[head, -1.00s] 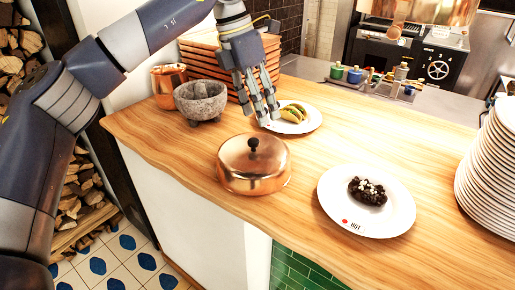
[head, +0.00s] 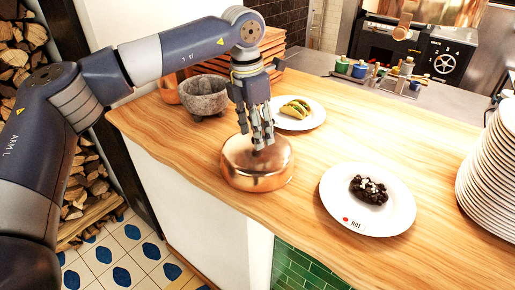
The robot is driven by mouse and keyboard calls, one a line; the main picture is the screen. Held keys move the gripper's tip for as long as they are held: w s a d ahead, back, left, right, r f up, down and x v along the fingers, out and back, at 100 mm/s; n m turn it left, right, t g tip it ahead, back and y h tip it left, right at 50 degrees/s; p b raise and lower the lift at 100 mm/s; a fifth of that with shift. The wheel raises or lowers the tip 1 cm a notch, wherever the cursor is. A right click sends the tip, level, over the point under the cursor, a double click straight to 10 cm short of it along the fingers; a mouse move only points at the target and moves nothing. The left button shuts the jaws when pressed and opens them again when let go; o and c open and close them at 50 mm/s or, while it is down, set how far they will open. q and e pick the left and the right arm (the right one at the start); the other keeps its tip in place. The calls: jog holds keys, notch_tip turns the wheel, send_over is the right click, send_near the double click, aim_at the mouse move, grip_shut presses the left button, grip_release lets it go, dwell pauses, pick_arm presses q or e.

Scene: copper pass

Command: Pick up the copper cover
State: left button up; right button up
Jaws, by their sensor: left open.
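The copper cover (head: 256,177) is a round, shiny dome with a dark knob on top. It sits on the wooden counter near its front edge. My left gripper (head: 260,147) points down right over the cover, with its fingertips at the height of the knob. The fingers are open and hide most of the knob. I cannot tell whether they touch it. My right gripper is not in view.
A white plate (head: 334,205) with dark food and a "HOT" mark lies to the right. A taco plate (head: 314,118) and a stone mortar (head: 203,97) stand behind. A tall plate stack (head: 488,175) is at the far right. Bare counter lies between.

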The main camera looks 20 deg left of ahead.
pick_arm(q)
jog(key=shift+f, duration=0.35)
grip_shut()
jog(key=shift+r, duration=0.1)
